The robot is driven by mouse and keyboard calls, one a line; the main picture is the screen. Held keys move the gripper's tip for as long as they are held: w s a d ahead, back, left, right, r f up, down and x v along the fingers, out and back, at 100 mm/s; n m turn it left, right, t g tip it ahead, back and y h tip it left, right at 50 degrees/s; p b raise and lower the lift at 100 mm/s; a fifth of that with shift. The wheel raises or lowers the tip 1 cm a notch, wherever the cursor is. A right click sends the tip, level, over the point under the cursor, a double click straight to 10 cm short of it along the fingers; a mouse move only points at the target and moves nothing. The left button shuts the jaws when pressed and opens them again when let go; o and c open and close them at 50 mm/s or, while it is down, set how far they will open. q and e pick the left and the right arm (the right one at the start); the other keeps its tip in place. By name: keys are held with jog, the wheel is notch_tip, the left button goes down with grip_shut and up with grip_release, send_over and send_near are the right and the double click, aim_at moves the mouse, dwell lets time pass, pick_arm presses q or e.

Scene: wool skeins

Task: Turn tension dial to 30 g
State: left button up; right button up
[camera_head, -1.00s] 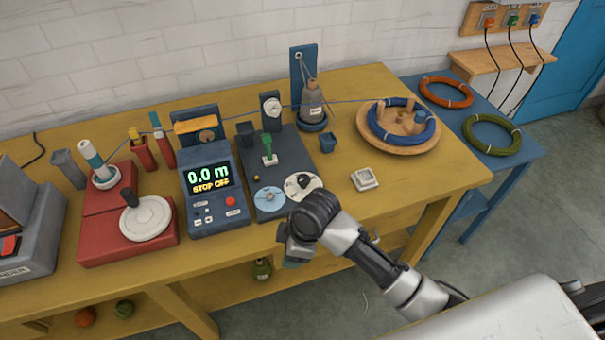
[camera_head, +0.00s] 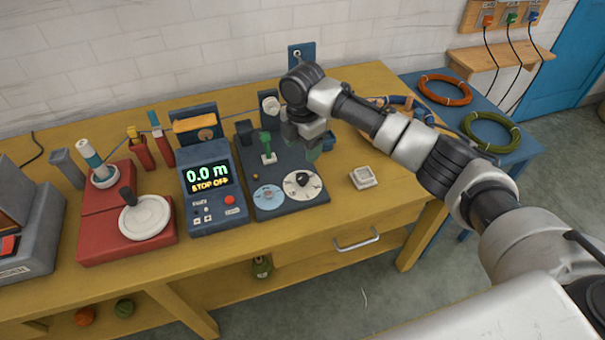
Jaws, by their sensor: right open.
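A white round dial with a black knob (camera_head: 303,180) sits at the front right of the dark tension unit (camera_head: 290,207). A light blue disc (camera_head: 267,197) lies to its left. The marks on both are too small to read, so I cannot tell where the knob is set. My right gripper (camera_head: 312,152) points down, open, above the right side of the unit, just behind the black knob and apart from it. My arm hides the bottle-like stand and part of the wooden skein dish. My left gripper is not in view.
A green lever (camera_head: 266,148) stands on the unit, left of my gripper. A counter box (camera_head: 213,188) showing 0.0 m stands further left, beside a red winder (camera_head: 128,225). A small white tray (camera_head: 363,177) lies on the yellow table to the right, with bare tabletop around it.

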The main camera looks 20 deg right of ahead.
aim_at(302, 176)
notch_tip(302, 176, down, 10)
jog(key=shift+f, duration=0.25)
dwell(0.3)
jog(key=c, duration=0.9)
jog(key=shift+r+p, duration=0.1)
jog(key=shift+p, duration=0.25)
